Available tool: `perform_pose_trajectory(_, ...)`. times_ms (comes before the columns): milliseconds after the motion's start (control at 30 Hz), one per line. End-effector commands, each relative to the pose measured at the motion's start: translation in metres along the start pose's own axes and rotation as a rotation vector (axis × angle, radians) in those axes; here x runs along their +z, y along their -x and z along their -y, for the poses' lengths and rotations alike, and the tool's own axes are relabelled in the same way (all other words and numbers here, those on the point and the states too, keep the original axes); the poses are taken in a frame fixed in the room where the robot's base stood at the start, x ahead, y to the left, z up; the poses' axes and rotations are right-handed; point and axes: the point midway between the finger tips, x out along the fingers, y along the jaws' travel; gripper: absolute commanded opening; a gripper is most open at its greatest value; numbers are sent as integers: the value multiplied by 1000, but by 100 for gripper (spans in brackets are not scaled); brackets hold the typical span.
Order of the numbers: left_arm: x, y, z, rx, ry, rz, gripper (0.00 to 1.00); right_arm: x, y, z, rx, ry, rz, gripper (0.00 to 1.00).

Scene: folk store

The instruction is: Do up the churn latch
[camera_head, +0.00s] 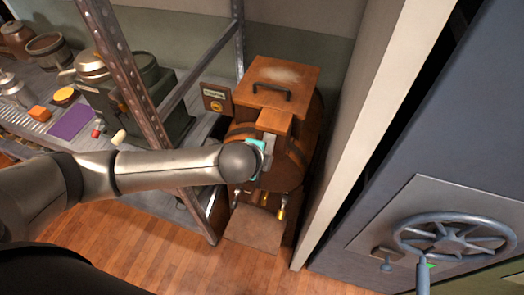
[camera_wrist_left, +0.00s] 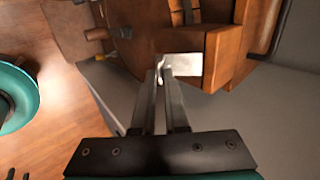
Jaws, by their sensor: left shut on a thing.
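The wooden churn (camera_head: 302,140) stands against the wall, with a flat lid (camera_head: 285,75) that carries a dark handle. Its pale metal latch (camera_wrist_left: 185,64) sits on a wooden block on the churn's side in the left wrist view. My left gripper (camera_wrist_left: 163,78) is shut at the plate's edge, its two fingertips closed on the small bright latch piece there. In the head view my left forearm reaches in from the left and its end hides most of the gripper and the latch. My right gripper is not in view.
A metal-framed shelf with pots and a purple mat (camera_head: 71,121) stands left of the churn; its upright (camera_head: 140,95) is close to my left arm. A grey-blue door with a handwheel (camera_head: 455,238) is at right. A wooden board (camera_head: 256,228) lies in front of the churn.

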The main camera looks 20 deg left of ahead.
Motion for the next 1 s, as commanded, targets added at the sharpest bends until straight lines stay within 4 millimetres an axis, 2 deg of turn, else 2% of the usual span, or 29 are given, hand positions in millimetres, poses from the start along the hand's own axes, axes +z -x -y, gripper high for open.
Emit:
perform_pose_trajectory(33, -1, -6, -10, -31, 0, -3, 0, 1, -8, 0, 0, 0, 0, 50)
perform_pose_trajectory(300, -1, -21, -18, -242, 1, 2, 0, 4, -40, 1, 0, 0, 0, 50)
perform_pose_trajectory(700, -1, -38, -22, -492, 0, 8, 0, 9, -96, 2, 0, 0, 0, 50)
perform_pose_trajectory(1000, -1, -45, -21, -618, -1, 10, 0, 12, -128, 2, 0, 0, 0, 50)
